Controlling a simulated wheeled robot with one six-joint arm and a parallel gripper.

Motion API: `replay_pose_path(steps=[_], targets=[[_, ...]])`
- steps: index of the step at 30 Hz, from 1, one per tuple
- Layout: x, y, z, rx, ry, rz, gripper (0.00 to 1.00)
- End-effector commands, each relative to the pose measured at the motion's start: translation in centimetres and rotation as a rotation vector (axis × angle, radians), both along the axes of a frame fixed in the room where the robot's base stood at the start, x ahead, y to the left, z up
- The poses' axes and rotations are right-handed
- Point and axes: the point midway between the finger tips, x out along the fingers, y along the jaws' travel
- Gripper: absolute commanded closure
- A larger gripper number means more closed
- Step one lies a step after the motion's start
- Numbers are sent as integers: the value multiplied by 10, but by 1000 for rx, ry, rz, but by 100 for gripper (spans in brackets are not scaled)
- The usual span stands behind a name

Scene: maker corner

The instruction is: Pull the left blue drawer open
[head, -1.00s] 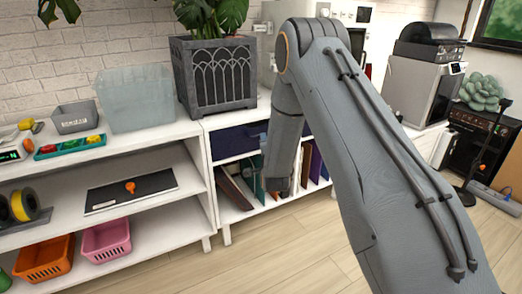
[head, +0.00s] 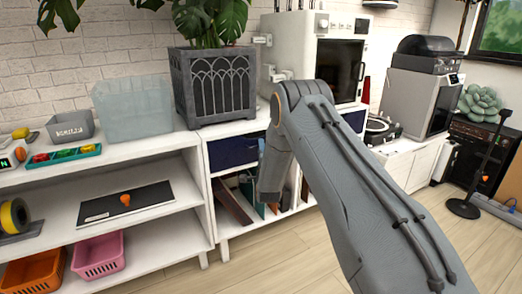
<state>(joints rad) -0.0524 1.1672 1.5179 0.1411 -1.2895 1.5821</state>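The left blue drawer (head: 232,151) is a dark blue front in the white cabinet, below the planter. It looks closed. Its right end is hidden behind my arm. A second dark blue front (head: 355,120) shows to the right of my arm. My arm reaches forward and bends down in front of the cabinet. My gripper is hidden behind the arm's end link, so its fingers and any contact with the drawer cannot be seen.
Open slots below the drawer hold upright boards and folders (head: 232,201). A grey planter (head: 213,85) and a white machine (head: 316,60) stand on top. White shelves (head: 140,218) with bins are at left. The wooden floor (head: 270,262) in front is clear.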

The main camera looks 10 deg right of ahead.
Motion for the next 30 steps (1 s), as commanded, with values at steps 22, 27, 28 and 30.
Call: replay_pose_path(steps=[22, 27, 28, 30], targets=[[1, 0, 0, -1, 1, 0, 100], [1, 0, 0, -1, 1, 0, 100], [1, 0, 0, -1, 1, 0, 100], [1, 0, 0, -1, 1, 0, 100]])
